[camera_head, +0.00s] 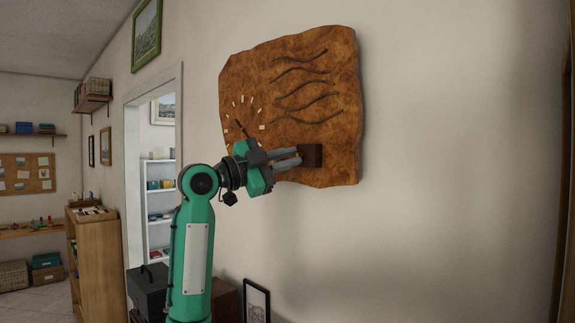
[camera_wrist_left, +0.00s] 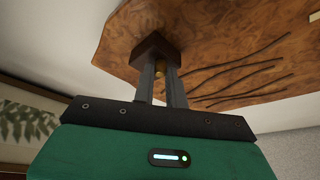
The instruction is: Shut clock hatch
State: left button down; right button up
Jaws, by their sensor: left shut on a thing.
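The clock (camera_head: 340,150) is a wavy-edged slab of burl wood on the wall in the head view, with pale hour marks and dark carved wavy lines. It also shows from below in the left wrist view (camera_wrist_left: 230,45). A small dark brown block, which looks like the clock hatch (camera_head: 312,156), stands out from its lower part; it shows in the left wrist view too (camera_wrist_left: 150,45). My left gripper (camera_head: 298,161) is shut on this block, its fingertips at the block's near side. The exact contact is hidden. My right gripper is out of view.
A brassy round part (camera_wrist_left: 190,71) shows beside the fingers in the wrist view. A doorway (camera_head: 152,185) and a wooden cabinet (camera_head: 97,260) stand left. A dark box (camera_head: 148,288) and a framed picture (camera_head: 257,300) are below. The wall right of the clock is bare.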

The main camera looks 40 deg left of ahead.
pick_arm(q)
jog(key=c, duration=1.8)
grip_release()
jog(key=shift+o, duration=0.5)
jog(key=shift+w, duration=0.1)
jog(key=b+v, duration=0.6)
jog(key=v, duration=0.7)
jog(key=shift+s+a+b, duration=0.25)
jog(key=shift+s+b, duration=0.1)
jog(key=shift+b, duration=0.05)
jog(key=shift+f, duration=0.1)
